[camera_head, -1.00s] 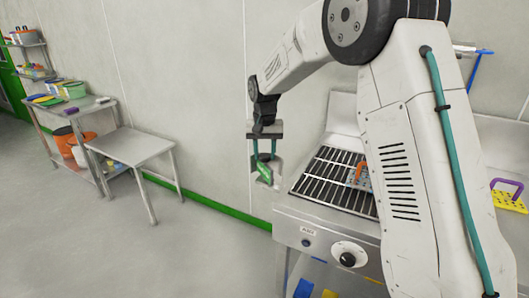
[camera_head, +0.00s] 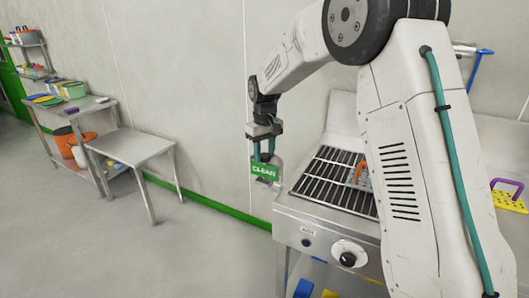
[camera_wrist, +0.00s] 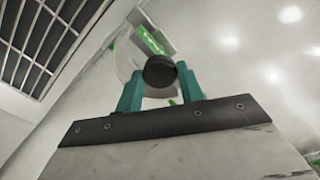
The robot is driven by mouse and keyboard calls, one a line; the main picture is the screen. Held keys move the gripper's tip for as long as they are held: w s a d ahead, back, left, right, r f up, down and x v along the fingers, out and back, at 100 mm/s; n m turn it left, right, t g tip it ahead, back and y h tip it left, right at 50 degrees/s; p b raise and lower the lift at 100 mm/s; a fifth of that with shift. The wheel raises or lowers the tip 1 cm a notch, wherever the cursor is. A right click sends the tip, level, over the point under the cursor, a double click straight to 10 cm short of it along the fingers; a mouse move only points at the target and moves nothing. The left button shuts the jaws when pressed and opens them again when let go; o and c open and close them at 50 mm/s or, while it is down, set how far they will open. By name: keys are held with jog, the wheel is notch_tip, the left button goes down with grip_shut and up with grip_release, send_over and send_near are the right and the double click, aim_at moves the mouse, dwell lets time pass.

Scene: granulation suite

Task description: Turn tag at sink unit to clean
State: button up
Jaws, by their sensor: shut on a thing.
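The tag (camera_head: 264,171) is a small green plate with the white word CLEAN, facing the head camera. It is beside the left end of the steel sink unit (camera_head: 293,208). My gripper (camera_head: 264,155) is at the tag's top, with its teal fingers pointing down. In the wrist view my gripper (camera_wrist: 160,85) is shut on a dark round part, and a green strip of the tag (camera_wrist: 153,40) shows beyond it. The grip on the tag is partly hidden in the head view.
The sink unit has a black slatted grate (camera_head: 338,180) and a round black knob (camera_head: 348,259). An orange-handled item (camera_head: 361,171) lies near the grate's right edge. A steel table (camera_head: 133,147) and a shelf with tubs stand at left. The floor between is open.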

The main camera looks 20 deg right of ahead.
dwell(0.4)
jog(key=o, duration=1)
jog(key=shift+r, duration=0.1)
notch_tip(320, 180, up, 8)
jog(key=shift+a+f, duration=0.1)
jog(key=shift+f, duration=0.05)
